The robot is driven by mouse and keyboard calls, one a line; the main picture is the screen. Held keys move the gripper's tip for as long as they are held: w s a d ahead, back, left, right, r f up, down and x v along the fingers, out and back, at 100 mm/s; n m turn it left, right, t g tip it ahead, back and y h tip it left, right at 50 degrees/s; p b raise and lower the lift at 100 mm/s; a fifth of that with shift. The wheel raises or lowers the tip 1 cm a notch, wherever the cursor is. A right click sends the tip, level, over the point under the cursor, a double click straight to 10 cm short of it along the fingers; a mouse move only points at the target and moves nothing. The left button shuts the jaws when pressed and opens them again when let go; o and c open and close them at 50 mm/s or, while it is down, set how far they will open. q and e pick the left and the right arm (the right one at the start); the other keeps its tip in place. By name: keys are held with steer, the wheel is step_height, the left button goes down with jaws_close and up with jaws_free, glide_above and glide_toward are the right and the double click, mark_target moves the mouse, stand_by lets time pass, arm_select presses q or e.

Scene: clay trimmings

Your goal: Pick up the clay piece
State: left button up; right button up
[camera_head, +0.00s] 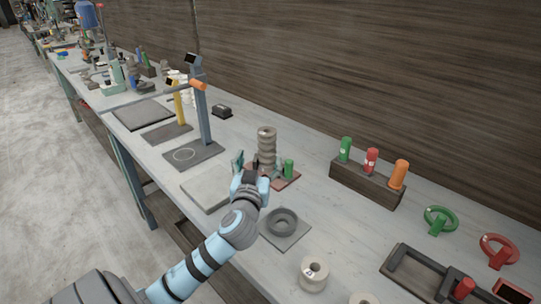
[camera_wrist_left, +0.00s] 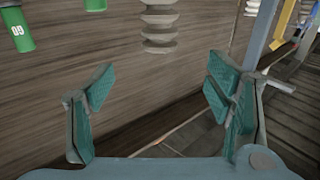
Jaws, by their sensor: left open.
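No piece is labelled as clay; a ribbed, beige-grey upright stack (camera_head: 266,142) best fits the name, but I cannot tell for sure. It stands on a reddish base plate (camera_head: 287,183) on the workbench. In the left wrist view the ribbed stack (camera_wrist_left: 159,27) shows at the top centre, cut off by the frame edge, beyond the fingertips. My left gripper (camera_head: 252,173) is open, just in front of the stack, and hides its lower part in the head view. In the left wrist view nothing is between its teal fingers (camera_wrist_left: 158,95). My right gripper is not in view.
A grey ring on a plate (camera_head: 282,222) and a beige spool (camera_head: 313,272) lie nearer. A wooden block (camera_head: 365,186) holds coloured cylinders. A blue-grey stand (camera_head: 203,120) rises at left. A flat pale slab (camera_head: 208,189) is low.

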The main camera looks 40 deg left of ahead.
mark_target(265, 138)
arm_select(q)
steer(key=x, duration=1.4)
steer(key=shift+w+d+r+b, duration=0.1)
steer(key=shift+r+b, duration=0.2)
steer(key=shift+b, duration=0.1)
steer(key=shift+r, duration=0.1)
jaws_close()
